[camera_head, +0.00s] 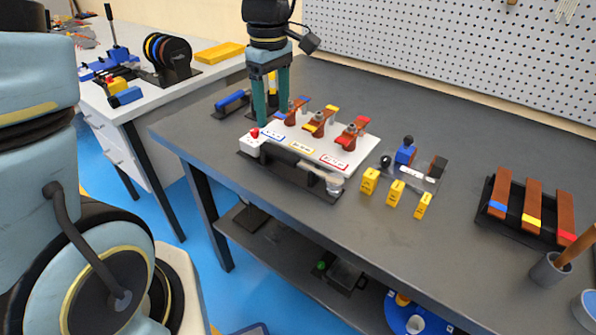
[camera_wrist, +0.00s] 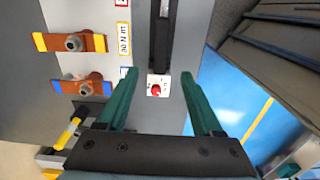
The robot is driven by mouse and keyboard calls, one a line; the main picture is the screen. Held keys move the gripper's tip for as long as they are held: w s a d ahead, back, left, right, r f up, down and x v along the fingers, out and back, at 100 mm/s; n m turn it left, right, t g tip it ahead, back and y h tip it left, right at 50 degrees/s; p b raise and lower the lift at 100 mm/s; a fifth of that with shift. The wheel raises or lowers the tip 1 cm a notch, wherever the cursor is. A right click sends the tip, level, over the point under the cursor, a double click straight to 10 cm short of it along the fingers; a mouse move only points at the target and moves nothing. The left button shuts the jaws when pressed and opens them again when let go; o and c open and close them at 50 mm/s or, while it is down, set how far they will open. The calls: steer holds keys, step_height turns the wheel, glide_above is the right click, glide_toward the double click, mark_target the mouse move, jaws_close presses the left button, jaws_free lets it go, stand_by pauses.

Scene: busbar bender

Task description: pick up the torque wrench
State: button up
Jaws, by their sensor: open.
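The torque wrench appears to be the long dark bar (camera_head: 296,163) with a grey head at its right end, lying along the front of the white panel. Its dark handle (camera_wrist: 164,32) also shows in the wrist view, running up from the white box. My gripper (camera_head: 273,122) points down over the left end of the panel. In the wrist view my gripper (camera_wrist: 158,72) is open and empty. A white box with a red knob (camera_head: 252,142) shows between its fingers in the wrist view, below the handle's near end. The wrench's far end is out of the wrist view.
Copper bars with blue, yellow and red ends (camera_head: 318,124) stand on the white panel (camera_head: 328,151) behind the wrench. Yellow blocks (camera_head: 396,192) stand to the right, before a small fixture (camera_head: 415,172). A rack of bars (camera_head: 530,209) is farther right.

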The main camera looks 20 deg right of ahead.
glide_above(278, 150)
steer(key=f, duration=0.4)
steer(key=shift+s+d+f+p, duration=0.15)
steer(key=shift+d+f+p, duration=0.1)
steer(key=shift+f+p, duration=0.15)
steer(key=shift+a+f+p, duration=0.15)
steer(key=shift+f+p, duration=0.25)
steer(key=shift+f, duration=1.1)
steer(key=shift+a+f+p, duration=0.1)
steer(key=shift+f+p, duration=0.3)
steer(key=shift+f, duration=1.1)
steer(key=shift+w, duration=0.2)
jaws_close()
